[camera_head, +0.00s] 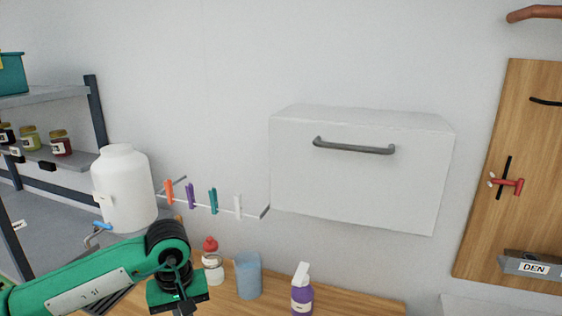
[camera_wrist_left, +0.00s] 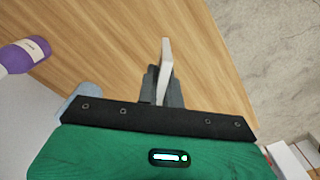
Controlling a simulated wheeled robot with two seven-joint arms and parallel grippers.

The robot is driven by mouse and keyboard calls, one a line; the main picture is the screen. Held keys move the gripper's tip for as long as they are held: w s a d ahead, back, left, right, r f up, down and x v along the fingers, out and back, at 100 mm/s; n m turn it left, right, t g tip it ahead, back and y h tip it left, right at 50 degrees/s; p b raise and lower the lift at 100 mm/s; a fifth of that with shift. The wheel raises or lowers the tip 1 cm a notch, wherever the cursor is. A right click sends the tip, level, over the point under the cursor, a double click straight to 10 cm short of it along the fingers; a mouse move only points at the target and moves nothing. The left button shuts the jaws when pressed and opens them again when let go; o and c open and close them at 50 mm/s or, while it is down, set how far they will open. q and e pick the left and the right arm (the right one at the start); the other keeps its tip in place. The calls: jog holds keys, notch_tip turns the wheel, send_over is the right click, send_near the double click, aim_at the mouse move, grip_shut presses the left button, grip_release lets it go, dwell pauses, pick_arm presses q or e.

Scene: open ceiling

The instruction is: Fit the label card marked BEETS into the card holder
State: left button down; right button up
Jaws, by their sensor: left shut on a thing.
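My left gripper (camera_wrist_left: 164,85) is shut on a thin white card (camera_wrist_left: 166,58), seen nearly edge-on in the left wrist view and sticking out past the fingertips. No lettering on it can be read. In the head view my left gripper (camera_head: 180,304) is at the bottom edge, in front of the wooden counter, with its fingertips cut off or hidden. A small black piece (camera_head: 47,166) on the edge of the left shelf may be a card holder; I cannot tell. My right gripper is not in view.
Jars (camera_head: 60,143) stand on the left shelf (camera_head: 85,160). A white dispenser (camera_head: 123,190), a peg rail (camera_head: 224,208), a red-capped bottle (camera_head: 212,262), a blue cup (camera_head: 248,275) and a purple spray bottle (camera_head: 302,292) are near the counter (camera_head: 355,302). A white cabinet (camera_head: 355,175) hangs above.

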pick_arm(q)
jog(key=s+m, duration=0.1)
jog(key=m, duration=0.1)
jog(key=s+a+f+m, duration=0.1)
jog(key=m, duration=0.1)
jog(key=shift+s+a+f, duration=0.2)
dwell(0.3)
